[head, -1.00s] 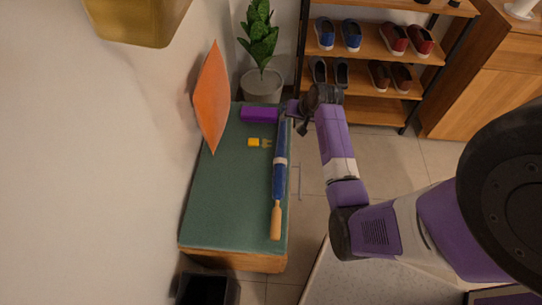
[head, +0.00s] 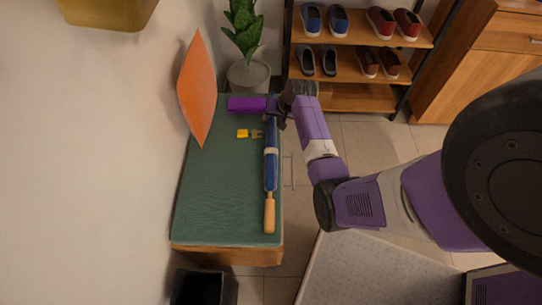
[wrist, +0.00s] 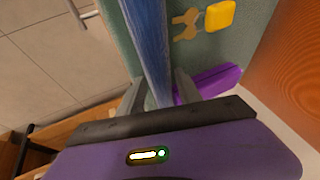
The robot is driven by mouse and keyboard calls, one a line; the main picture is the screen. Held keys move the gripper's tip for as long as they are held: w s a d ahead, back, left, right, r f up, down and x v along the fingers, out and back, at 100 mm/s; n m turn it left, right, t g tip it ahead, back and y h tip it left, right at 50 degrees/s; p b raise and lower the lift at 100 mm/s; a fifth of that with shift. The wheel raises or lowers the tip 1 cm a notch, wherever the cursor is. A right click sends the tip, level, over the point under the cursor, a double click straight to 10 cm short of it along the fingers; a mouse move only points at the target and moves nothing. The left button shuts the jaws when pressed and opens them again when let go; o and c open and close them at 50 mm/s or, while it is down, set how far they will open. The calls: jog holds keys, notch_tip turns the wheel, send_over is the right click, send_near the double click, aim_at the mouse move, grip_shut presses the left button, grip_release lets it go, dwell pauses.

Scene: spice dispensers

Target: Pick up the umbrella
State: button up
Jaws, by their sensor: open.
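The closed blue umbrella (head: 271,172) lies lengthwise along the right edge of a green bench cushion (head: 215,200), its wooden handle (head: 269,212) toward the near end. My gripper (head: 273,117) is at the umbrella's far end and hides its tip. In the wrist view, the blue umbrella (wrist: 148,40) runs down between the two grey fingers of my open gripper (wrist: 160,88), with a gap visible beside it. I cannot tell whether either finger touches it.
A purple case (head: 247,104) lies just left of my gripper. Yellow-tagged keys (head: 243,133) lie left of the umbrella. An orange cushion (head: 197,90) leans on the wall. A potted plant (head: 246,75) and shoe rack (head: 355,65) stand behind. Floor is open right of the bench.

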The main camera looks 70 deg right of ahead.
grip_shut()
jog(key=shift+r, duration=0.15)
